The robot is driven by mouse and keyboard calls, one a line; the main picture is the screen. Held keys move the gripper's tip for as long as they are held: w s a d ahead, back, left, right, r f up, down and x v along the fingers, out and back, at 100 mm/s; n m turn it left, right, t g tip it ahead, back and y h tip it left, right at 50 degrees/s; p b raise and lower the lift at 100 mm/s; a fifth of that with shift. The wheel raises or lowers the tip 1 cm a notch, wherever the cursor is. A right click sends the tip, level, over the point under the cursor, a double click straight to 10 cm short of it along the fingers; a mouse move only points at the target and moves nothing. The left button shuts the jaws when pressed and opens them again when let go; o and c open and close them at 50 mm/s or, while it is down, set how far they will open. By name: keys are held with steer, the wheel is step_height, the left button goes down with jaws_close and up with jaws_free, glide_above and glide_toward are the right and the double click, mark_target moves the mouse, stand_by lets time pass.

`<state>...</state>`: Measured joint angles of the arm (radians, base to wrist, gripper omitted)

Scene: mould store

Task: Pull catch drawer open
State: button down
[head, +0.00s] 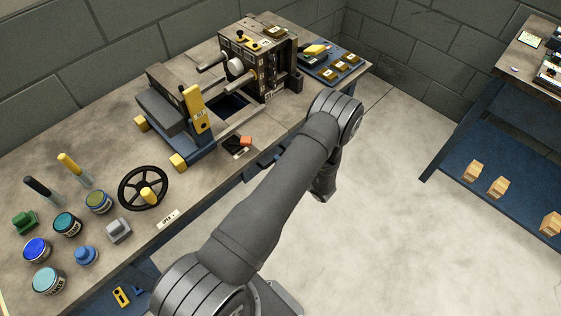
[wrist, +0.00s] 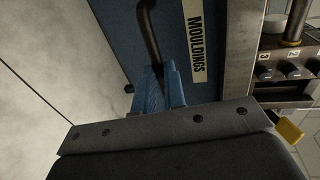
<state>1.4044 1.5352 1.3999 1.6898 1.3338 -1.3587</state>
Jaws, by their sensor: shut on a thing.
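The catch drawer shows in the wrist view as a blue front (wrist: 115,25) with a white label (wrist: 196,45) reading MOULDINGS. A dark curved bar handle (wrist: 148,30) stands on it beside the label. My gripper (wrist: 159,72) has its blue fingers closed around the lower part of this handle. In the head view my arm hides the gripper and most of the drawer. I cannot tell how far the drawer stands out from the bench.
The bench (head: 65,140) carries a moulding machine (head: 262,60), a black handwheel (head: 143,188) and several paint pots. In the wrist view, numbered buttons (wrist: 265,73) lie right of the drawer. Open floor (head: 390,200) separates the bench from a blue-shelved table (head: 500,185).

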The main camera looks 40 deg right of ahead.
steer(key=f+v, duration=0.3)
steer(key=v, duration=1.2)
steer(key=s+f+v, duration=0.1)
steer(key=f+v, duration=0.2)
steer(key=v, duration=1.3)
steer(key=shift+s+f, duration=0.2)
steer(key=shift+s, duration=0.05)
steer(key=c, duration=1.5)
jaws_free()
steer(key=shift+s, duration=0.1)
steer(key=v, duration=1.7)
steer(key=x, duration=1.7)
steer(key=shift+w, duration=0.2)
